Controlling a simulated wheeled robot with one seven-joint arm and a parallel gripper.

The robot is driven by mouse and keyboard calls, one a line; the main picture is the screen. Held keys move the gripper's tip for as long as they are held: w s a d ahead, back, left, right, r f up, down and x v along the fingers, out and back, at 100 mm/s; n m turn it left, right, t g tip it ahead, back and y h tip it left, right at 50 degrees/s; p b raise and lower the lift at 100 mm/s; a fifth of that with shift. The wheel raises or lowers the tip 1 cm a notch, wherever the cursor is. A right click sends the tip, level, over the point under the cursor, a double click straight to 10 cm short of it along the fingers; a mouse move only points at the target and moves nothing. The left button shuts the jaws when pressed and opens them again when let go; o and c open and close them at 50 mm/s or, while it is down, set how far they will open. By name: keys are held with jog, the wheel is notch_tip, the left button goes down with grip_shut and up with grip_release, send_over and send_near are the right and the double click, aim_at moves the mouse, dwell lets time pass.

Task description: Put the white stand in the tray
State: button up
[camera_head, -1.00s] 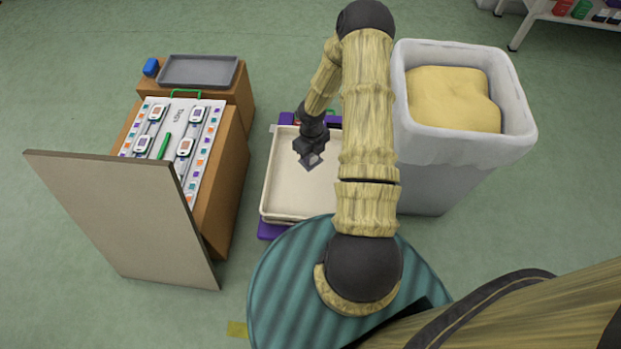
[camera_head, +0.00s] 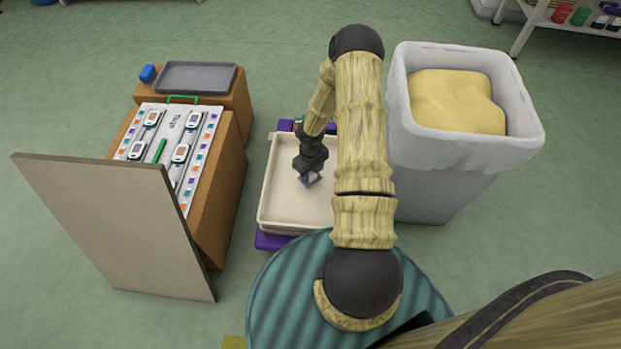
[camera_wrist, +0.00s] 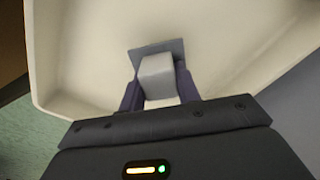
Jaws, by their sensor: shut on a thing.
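The white stand (camera_wrist: 156,68) is a pale block between the two fingers of my gripper (camera_wrist: 158,90) in the wrist view. A flat grey-blue plate (camera_wrist: 174,46) shows at its far end. My gripper is shut on the stand. In the head view my gripper (camera_head: 309,176) points down over the cream tray (camera_head: 285,215). The tray's floor and raised rim (camera_wrist: 40,60) surround the stand in the wrist view. I cannot tell whether the stand touches the floor. My arm hides the tray's right side in the head view.
A purple base (camera_head: 268,241) lies under the tray. A grey bin (camera_head: 440,180) with a yellow bag stands close on the right. A wooden cabinet (camera_head: 228,185) stands left, with a shallow grey tray (camera_head: 197,78), a blue object (camera_head: 147,73) and a tilted board (camera_head: 110,220).

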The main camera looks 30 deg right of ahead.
aim_at(311, 178)
notch_tip(311, 178, down, 4)
jog(key=shift+r+b, duration=0.2)
jog(key=shift+b, duration=0.7)
jog(key=shift+r, duration=0.1)
jog(key=o, duration=1.1)
jog(key=shift+c, duration=0.2)
notch_tip(311, 178, up, 12)
jog(key=p, duration=0.7)
